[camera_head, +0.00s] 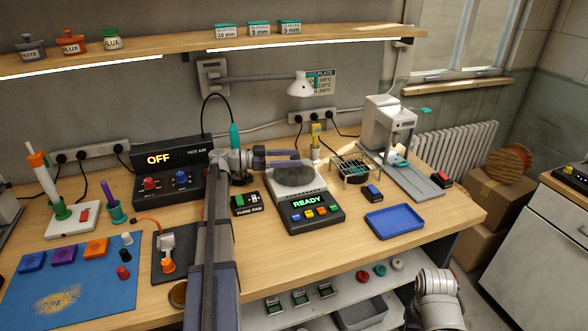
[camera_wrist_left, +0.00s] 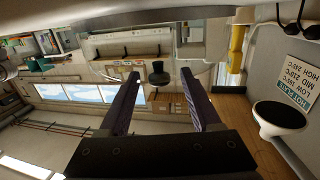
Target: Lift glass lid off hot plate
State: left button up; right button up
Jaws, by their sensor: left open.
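The hot plate (camera_head: 310,213) stands mid-bench, its display reading READY in green. A dark round shape, apparently the glass lid (camera_head: 294,177), lies on its pale top; the lid's knob cannot be made out. My left gripper (camera_head: 301,159) reaches in from the left, with its fingers level, at the back edge of the lid in the picture. Its two fingers are apart with nothing between them, as the left wrist view (camera_wrist_left: 163,88) also shows. I cannot tell whether it touches the lid. The right gripper is not in view.

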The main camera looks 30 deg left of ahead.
pick_arm(q)
jog(key=shift+w+d, duration=0.35)
jog(key=shift+d, duration=0.15)
jog(key=shift+c, duration=0.2)
grip_shut()
